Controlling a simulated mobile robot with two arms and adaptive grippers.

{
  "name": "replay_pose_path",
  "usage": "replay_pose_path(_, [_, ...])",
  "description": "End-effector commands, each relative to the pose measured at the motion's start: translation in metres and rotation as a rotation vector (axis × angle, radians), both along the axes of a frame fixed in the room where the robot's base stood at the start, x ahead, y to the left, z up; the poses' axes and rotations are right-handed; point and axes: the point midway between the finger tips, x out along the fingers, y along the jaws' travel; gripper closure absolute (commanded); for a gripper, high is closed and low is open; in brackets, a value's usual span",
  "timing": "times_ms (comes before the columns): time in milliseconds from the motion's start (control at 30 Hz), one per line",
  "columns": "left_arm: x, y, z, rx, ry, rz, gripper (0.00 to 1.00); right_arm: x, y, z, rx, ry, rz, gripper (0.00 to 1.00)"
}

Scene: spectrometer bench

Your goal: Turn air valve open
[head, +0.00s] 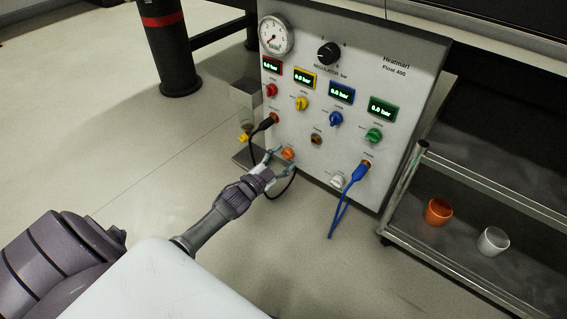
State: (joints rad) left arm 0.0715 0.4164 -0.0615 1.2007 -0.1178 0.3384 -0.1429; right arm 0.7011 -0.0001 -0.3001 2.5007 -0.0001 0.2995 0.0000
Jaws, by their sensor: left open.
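A white control panel (340,105) stands upright on the right side of the view. My left gripper (284,160) is open in front of the panel's lower left. An orange knob (288,152) lies at its fingertips, near the upper finger; I cannot tell whether they touch. The small labels are too blurred to tell which knob is the air valve. A white knob (338,181) is lower on the panel, to the right. Red (271,90), yellow (301,103), blue (335,119) and green (373,135) knobs sit under displays reading 0.0 bar. My right gripper is not in view.
A black plug (266,123) with a hanging cable is above the gripper. A blue plug and cable (356,174) hang to the right. A gauge (275,35) and black regulator knob (328,53) are higher. A cart at right holds an orange cup (438,211) and white cup (492,241).

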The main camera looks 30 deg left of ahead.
Motion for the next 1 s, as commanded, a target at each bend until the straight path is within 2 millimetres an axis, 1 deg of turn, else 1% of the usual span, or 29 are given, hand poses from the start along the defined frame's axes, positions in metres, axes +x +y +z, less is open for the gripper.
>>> replay_pose_path(33, [0.0034, -0.0001, -0.0008, 0.001, -0.001, 0.000, 0.39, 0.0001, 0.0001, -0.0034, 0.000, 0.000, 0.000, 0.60])
replay_pose_path(100, [0.0053, -0.0004, -0.0002, 0.001, -0.001, -0.001, 0.39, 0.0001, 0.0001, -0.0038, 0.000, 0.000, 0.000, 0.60])
replay_pose_path(367, [0.0060, -0.0005, 0.0007, 0.000, 0.000, 0.000, 0.39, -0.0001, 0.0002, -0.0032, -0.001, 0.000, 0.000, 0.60])
replay_pose_path(700, [0.0058, -0.0006, 0.0005, 0.000, 0.000, 0.000, 0.96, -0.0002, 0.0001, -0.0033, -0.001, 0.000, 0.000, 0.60])
replay_pose_path(733, [0.0058, -0.0006, 0.0005, 0.000, 0.000, 0.000, 0.99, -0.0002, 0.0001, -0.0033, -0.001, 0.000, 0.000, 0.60])
replay_pose_path(1000, [0.0058, -0.0006, 0.0010, 0.029, -0.002, 0.000, 0.99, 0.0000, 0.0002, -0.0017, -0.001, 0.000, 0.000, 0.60])
